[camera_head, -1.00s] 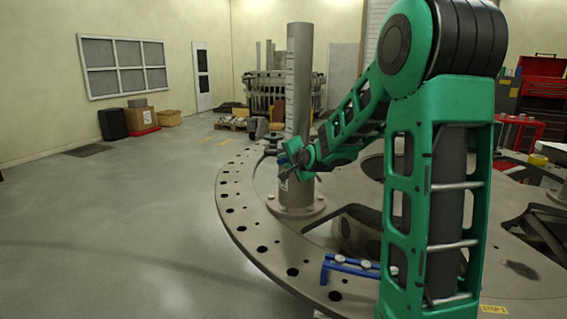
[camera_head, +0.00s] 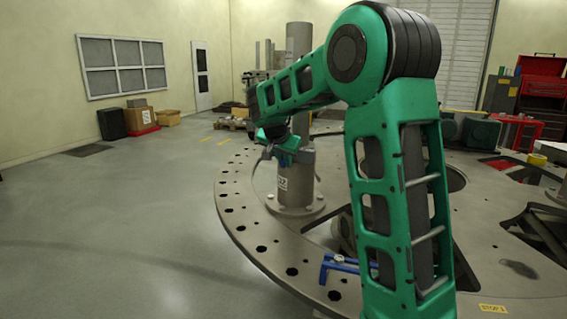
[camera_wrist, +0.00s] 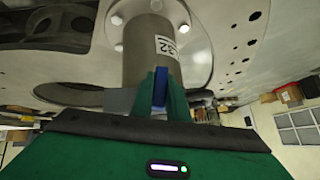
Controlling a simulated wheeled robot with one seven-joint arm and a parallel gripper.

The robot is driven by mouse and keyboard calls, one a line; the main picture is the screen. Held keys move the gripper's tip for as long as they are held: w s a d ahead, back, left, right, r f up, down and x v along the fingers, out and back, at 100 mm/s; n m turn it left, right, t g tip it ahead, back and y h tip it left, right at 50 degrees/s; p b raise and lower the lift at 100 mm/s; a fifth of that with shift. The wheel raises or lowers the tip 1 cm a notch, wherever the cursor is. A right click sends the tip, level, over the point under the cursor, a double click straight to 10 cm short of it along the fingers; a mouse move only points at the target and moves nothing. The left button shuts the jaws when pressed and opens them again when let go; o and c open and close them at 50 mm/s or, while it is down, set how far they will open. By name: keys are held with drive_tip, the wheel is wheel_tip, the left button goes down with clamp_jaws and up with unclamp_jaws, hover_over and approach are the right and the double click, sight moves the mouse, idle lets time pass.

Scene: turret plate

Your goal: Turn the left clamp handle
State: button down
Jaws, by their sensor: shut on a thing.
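My gripper (camera_head: 286,157) is beside the tall grey post, low and pointing down in the head view. In the wrist view my gripper (camera_wrist: 161,92) has its two green fingers shut on a blue bar (camera_wrist: 160,84), which looks like the left clamp handle. The bar stands in front of the post (camera_wrist: 148,52) with its "32" label. The rest of that clamp is hidden by my gripper and arm. Another blue clamp (camera_head: 338,262) lies at the front rim of the turret plate (camera_head: 240,215), partly behind my arm.
The post (camera_head: 296,197) rises from a bolted flange on the plate. The plate has holes along its rim and large openings. Open floor (camera_head: 120,220) lies to the left. A red tool cabinet (camera_head: 540,90) stands at the back right.

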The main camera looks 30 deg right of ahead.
drive_tip(key=shift+w+a+r+n+g+h, duration=0.1)
drive_tip(key=shift+w+a+n+g+h, duration=0.05)
drive_tip(key=shift+n+g+h, duration=0.35)
idle(0.4)
drive_tip(key=c, duration=1.7)
unclamp_jaws()
drive_tip(key=shift+g, duration=0.3)
drive_tip(key=v, duration=1)
drive_tip(key=shift+a+r, duration=0.2)
drive_tip(key=shift+a, duration=0.05)
